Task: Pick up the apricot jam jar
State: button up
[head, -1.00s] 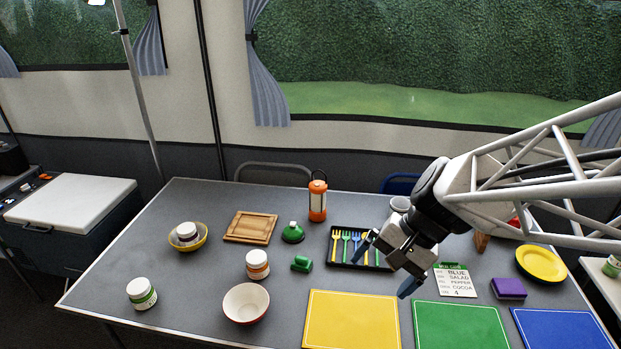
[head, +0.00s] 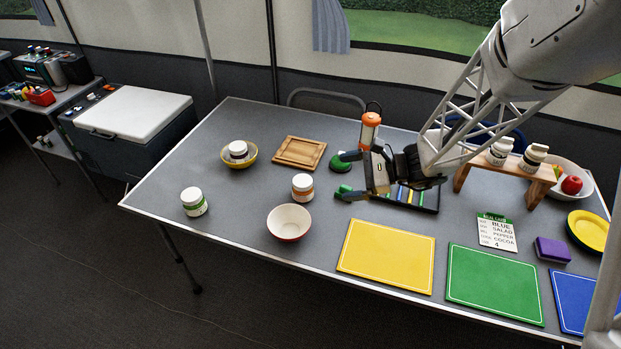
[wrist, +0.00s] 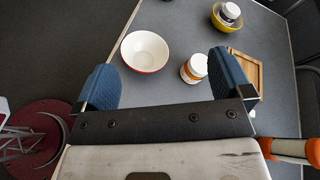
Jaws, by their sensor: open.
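A white-lidded jar with an orange label band (head: 302,187), which looks like the apricot jam jar, stands upright on the grey table just behind the red-and-white bowl. My gripper (head: 345,177) is open and empty, to the right of this jar and apart from it, its fingers pointing left. In the wrist view the orange-label jar (wrist: 194,68) stands ahead, between the two blue fingers and closer to the right one. The label's writing is too small to read.
The bowl (head: 289,222) is close in front of the jar. A green-label jar (head: 194,201) stands further left; a dark-label jar (head: 238,151) sits in a yellow bowl (head: 227,163). A wooden board (head: 299,152) lies behind. An orange lantern (head: 371,125) stands close to my gripper.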

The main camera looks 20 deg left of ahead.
jog(key=w+a+f+m+t+y, duration=0.25)
jog(key=w+a+f+m, duration=0.2)
jog(key=f, duration=0.25)
jog(key=m+t+y, duration=0.2)
jog(key=m+t, duration=0.1)
jog(key=m, duration=0.1)
send_near(311, 185)
jog(key=shift+h, duration=0.25)
jog(key=a, duration=0.2)
jog(key=a+r, duration=0.1)
jog(key=a, duration=0.1)
jog(key=shift+w+a+r, duration=0.1)
jog(key=shift+w+a, duration=0.05)
jog(key=shift+a, duration=0.2)
jog(key=shift+w+a+f+m+t, duration=0.1)
jog(key=shift+w+f+m+t, duration=0.1)
jog(key=shift+f+m+t, duration=0.25)
jog(key=shift+a, duration=0.15)
jog(key=shift+w+a, duration=0.2)
jog(key=shift+a, duration=0.95)
jog(key=shift+a, duration=0.1)
jog(key=shift+w+a, duration=0.25)
jog(key=shift+a, duration=0.95)
jog(key=shift+w+a, duration=0.25)
jog(key=shift+a, duration=1)
